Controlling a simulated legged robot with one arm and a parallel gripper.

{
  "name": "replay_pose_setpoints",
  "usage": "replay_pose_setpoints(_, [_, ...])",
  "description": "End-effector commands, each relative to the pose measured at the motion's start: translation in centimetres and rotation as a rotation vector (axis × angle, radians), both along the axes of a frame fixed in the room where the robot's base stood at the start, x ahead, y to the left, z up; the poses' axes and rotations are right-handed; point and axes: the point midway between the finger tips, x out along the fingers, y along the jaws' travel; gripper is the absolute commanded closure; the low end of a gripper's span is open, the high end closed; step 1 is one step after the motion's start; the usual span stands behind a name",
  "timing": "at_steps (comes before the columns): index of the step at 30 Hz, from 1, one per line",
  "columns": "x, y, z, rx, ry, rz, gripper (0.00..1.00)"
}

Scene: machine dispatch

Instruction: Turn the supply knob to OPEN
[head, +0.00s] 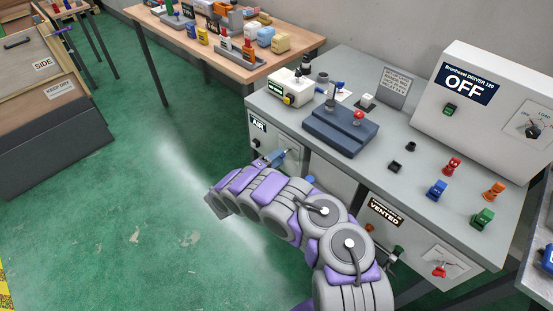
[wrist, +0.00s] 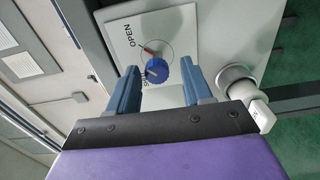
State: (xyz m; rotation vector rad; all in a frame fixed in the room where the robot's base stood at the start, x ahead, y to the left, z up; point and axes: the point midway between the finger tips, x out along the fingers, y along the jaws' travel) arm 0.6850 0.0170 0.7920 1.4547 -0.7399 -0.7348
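The supply knob (wrist: 157,70) is blue and round, on a white plate (wrist: 130,38) marked OPEN, with a second, partly covered word near the knob. A small red mark shows beside the knob toward OPEN; I cannot tell the knob's exact setting. My gripper (wrist: 161,66) is open, with its two blue fingers on either side of the knob in the picture. I see no finger touching it, and the gap in depth is unclear. In the head view my gripper (head: 274,158) is at the bench front below the AIR label (head: 257,124); the knob is not clear there.
A white fitting (wrist: 238,82) sits close right of my fingers in the wrist view. The grey bench (head: 400,185) carries a driver box (head: 490,100) showing OFF, a dark fixture (head: 340,130) and coloured plugs. A VENTED label (head: 385,212) is on its front. Green floor is clear at left.

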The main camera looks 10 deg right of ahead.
Motion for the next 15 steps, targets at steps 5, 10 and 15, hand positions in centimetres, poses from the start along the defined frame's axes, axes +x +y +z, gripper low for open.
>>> replay_pose_setpoints(5, [0.0, 0.0, 0.1, -0.001, -0.002, 0.001, 0.46])
replay_pose_setpoints(10, [-0.1, 0.3, 0.2, -0.001, -0.002, 0.002, 0.46])
replay_pose_setpoints(15, [-1.4, 2.2, 0.2, 0.001, -0.001, 0.004, 0.46])
